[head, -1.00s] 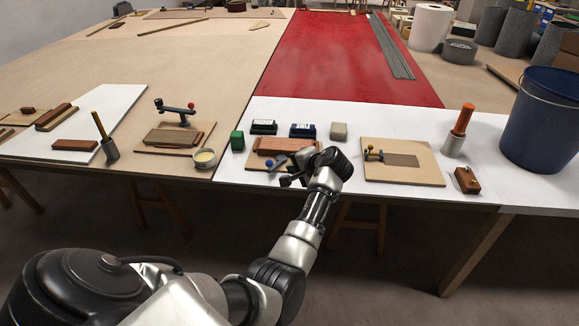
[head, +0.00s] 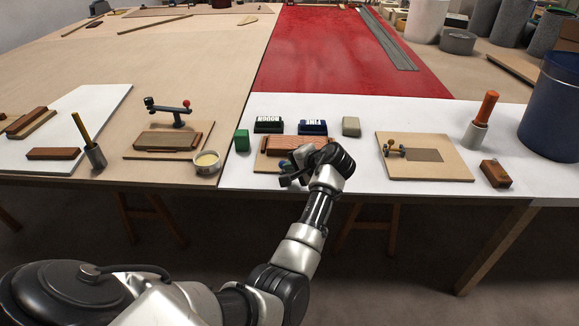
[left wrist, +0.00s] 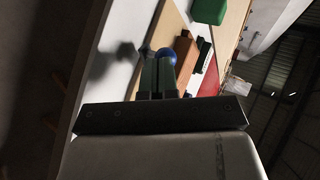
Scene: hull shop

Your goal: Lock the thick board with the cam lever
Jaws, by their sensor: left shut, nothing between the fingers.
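A reddish-brown board (head: 292,145) lies on a plywood base at the front of the white table, partly hidden behind my left wrist. The cam lever's blue ball knob (head: 284,166) shows small at the base's front edge, beside my left gripper (head: 288,180). In the left wrist view the blue knob (left wrist: 166,53) is just beyond the tips of my left fingers (left wrist: 157,70), with the board (left wrist: 184,50) behind it. The fingers are shut with nothing between them. Whether they touch the knob I cannot tell. My right gripper is out of view.
A green block (head: 241,140), a ROUGH block (head: 268,124), a FINE block (head: 313,127) and a pale block (head: 351,126) stand around the board. Another plywood fixture (head: 450,165) lies to the right, one with a red-knobbed lever (head: 186,104) to the left. A blue bucket (head: 555,115) stands far right.

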